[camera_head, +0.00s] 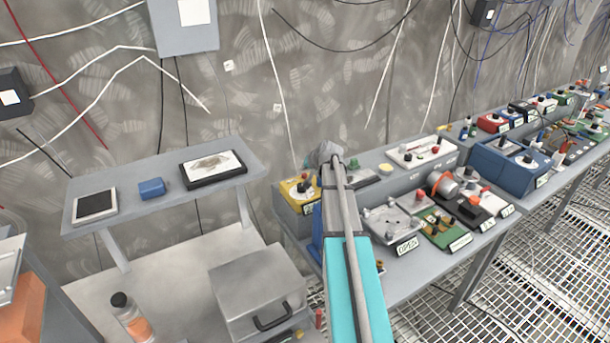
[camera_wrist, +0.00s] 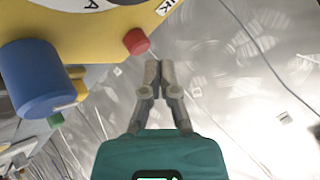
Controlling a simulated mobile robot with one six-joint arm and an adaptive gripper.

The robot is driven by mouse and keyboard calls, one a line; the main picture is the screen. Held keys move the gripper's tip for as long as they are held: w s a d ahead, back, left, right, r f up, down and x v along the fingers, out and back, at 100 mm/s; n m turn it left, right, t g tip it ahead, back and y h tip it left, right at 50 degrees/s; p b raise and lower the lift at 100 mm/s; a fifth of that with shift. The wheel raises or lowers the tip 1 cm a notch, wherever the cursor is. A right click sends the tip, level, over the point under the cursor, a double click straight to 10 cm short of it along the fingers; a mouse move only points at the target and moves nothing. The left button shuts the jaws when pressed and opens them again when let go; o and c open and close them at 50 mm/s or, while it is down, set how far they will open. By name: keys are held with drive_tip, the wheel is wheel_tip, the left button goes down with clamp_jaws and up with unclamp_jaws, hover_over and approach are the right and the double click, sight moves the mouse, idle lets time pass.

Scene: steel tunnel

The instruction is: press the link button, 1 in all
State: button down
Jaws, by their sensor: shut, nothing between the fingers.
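A yellow control box (camera_wrist: 125,30) fills the top left of the wrist view. My gripper (camera_wrist: 159,66) is shut and empty. In the wrist view its tips appear just below and right of the red button, and I cannot tell the gap. In the head view the yellow box (camera_head: 296,190) sits at the bench's left end, partly hidden by my arm.
The grey bench (camera_head: 405,290) holds several other devices, including a grey one (camera_head: 392,222) labelled OPEN and a blue case (camera_head: 505,160). A side table (camera_head: 130,205) and a grey box (camera_head: 255,290) stand left. Cables hang on the wall behind.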

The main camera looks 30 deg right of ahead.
sight(305, 175)
drive_tip(key=shift+f+b, duration=0.85)
drive_tip(key=shift+b, duration=0.05)
idle(1.8)
drive_tip(key=shift+r, duration=0.2)
drive_tip(key=shift+r+p, duration=0.7)
drive_tip(key=shift+p, duration=0.25)
wheel_tip(305, 175, up, 5)
drive_tip(key=p, duration=0.5)
idle(1.1)
